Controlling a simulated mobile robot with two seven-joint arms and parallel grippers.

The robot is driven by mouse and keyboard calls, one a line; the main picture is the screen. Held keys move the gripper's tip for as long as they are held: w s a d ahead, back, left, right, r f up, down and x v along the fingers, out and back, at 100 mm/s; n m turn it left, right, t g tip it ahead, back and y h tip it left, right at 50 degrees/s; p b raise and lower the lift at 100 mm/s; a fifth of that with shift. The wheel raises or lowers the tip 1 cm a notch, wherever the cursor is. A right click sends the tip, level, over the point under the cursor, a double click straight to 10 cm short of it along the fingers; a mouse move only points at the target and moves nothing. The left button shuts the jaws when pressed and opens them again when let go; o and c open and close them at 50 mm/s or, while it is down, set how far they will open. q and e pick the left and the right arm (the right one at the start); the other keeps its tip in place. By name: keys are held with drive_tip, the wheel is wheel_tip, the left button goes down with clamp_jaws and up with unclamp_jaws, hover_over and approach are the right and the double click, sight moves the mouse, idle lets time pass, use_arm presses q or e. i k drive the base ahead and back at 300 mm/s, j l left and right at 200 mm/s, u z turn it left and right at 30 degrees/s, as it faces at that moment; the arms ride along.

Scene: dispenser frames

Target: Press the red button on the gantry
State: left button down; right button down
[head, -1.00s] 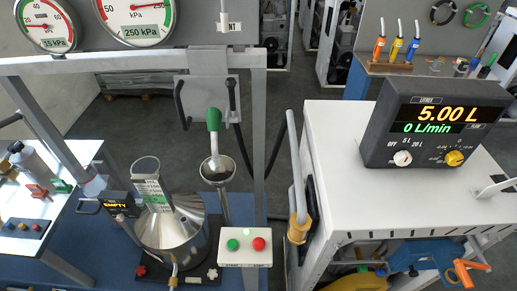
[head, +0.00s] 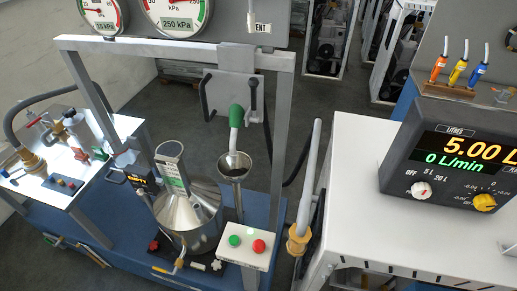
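The red button (head: 258,246) sits on a small white box (head: 236,262) at the front of the gantry, to the right of a green button (head: 234,240). The grey gantry frame (head: 170,46) rises behind and beside the box, its right post just right of the red button. Neither of my grippers is in the head view.
A white cabinet (head: 360,220) with a display unit (head: 455,155) is at the right. A pale nozzle with a brass end (head: 298,240) hangs between gantry and cabinet.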

sight(258, 246)
drive_tip(key=i+j+z, duration=0.2)
drive_tip(key=j, duration=0.2)
drive_tip(key=i+j+z, duration=0.15)
drive_tip(key=j, duration=0.25)
drive_tip(key=j+z, duration=0.2)
drive_tip(key=j, duration=0.2)
